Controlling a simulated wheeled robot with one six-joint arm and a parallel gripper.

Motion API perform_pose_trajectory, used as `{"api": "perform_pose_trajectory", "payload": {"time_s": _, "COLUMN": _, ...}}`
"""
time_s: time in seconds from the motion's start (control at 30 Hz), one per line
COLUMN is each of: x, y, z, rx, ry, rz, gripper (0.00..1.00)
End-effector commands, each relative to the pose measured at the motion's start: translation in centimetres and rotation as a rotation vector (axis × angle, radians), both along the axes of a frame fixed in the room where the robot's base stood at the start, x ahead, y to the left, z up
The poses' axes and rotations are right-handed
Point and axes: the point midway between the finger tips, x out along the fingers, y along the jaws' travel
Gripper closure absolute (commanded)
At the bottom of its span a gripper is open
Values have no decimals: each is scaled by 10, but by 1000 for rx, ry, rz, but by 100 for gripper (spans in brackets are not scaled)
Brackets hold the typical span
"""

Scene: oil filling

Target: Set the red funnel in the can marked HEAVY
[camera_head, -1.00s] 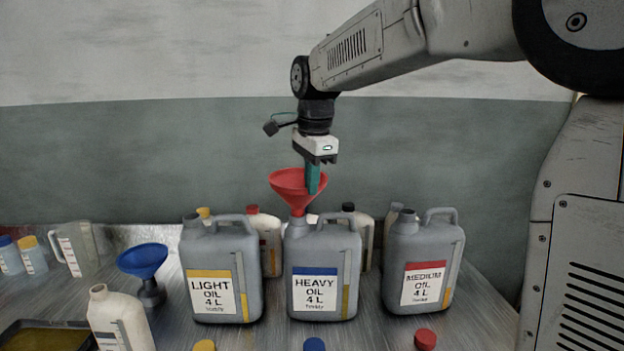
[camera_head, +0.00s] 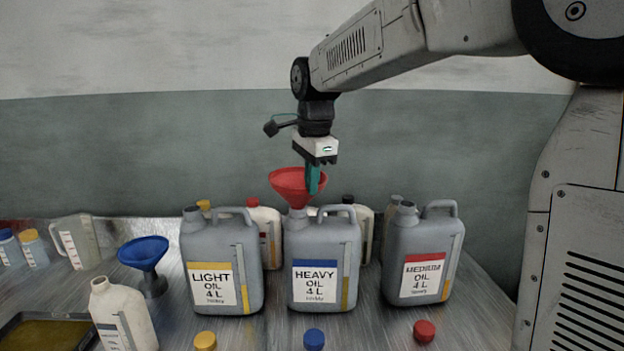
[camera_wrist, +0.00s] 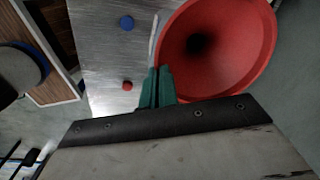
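The red funnel (camera_head: 290,186) stands upright over the mouth of the grey can marked HEAVY (camera_head: 330,245), a can with a blue label band. Its lower end meets the mouth; how far the spout goes in is hidden. My gripper (camera_head: 313,188) points down, its teal fingers close together at the right side of the funnel's rim. In the wrist view the fingers (camera_wrist: 157,88) are shut at the edge of the wide red funnel (camera_wrist: 225,62), whose dark hole shows.
The LIGHT can (camera_head: 222,252) stands left and the MEDIUM can (camera_head: 408,235) right, both close. A blue funnel (camera_head: 143,252) on a stand, a white bottle (camera_head: 120,312) and an oil tray (camera_head: 10,325) are at left. Yellow (camera_head: 205,341), blue (camera_head: 314,339) and red (camera_head: 424,331) caps lie in front.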

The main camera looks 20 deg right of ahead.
Motion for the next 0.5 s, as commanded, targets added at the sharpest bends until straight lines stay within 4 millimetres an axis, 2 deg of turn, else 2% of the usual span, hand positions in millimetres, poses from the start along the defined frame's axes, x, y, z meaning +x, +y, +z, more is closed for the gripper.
{"api": "perform_pose_trajectory", "payload": {"time_s": 0.07, "x": 0, "y": 0, "z": 0, "rx": 0, "ry": 0, "rz": 0, "gripper": 100}}
{"api": "perform_pose_trajectory", "payload": {"time_s": 0.17, "x": 0, "y": 0, "z": 0, "rx": 0, "ry": 0, "rz": 0, "gripper": 73}}
{"api": "perform_pose_trajectory", "payload": {"time_s": 0.5, "x": 0, "y": 0, "z": 4, "rx": 0, "ry": -1, "rz": 0, "gripper": 73}}
